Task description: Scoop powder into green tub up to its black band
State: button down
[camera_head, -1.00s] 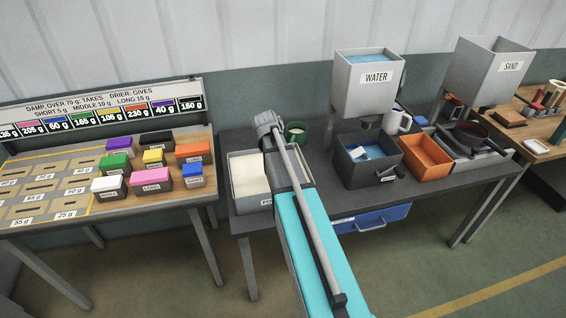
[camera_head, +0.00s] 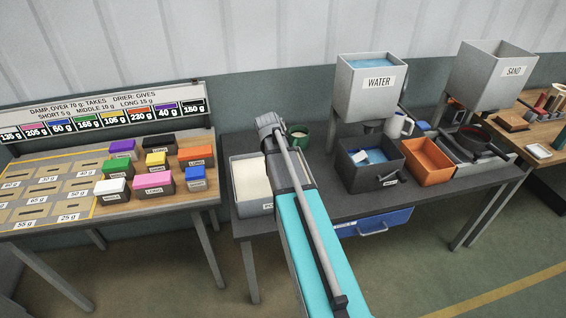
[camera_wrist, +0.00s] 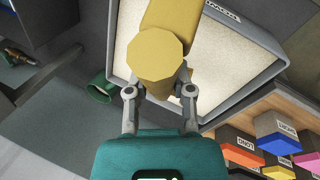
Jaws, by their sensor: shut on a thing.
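The powder also fills much of the wrist view (camera_wrist: 225,58). The green tub (camera_head: 304,139) stands just right of the box, partly behind my arm, with something pale inside. It lies at the left in the wrist view (camera_wrist: 97,90). Its black band cannot be made out.
A water hopper (camera_head: 370,95), a dark bin (camera_head: 365,176) with blue contents and an orange bin (camera_head: 428,160) stand to the right. Coloured blocks (camera_head: 153,182) are on the left table. Dark tabletop (camera_head: 330,206) is clear in front of the dark bin.

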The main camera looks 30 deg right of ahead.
jog(key=r+t, duration=0.1)
jog(key=t, duration=0.1)
jog(key=r+t, duration=0.1)
jog(key=t, duration=0.1)
jog(key=shift+s+m, duration=0.2)
jog(key=shift+m, duration=0.1)
jog(key=shift+w+r+t+h, duration=0.2)
jog(key=shift+r+t+h, duration=0.1)
jog(key=shift+t, duration=0.4)
jog(key=shift+f, duration=0.1)
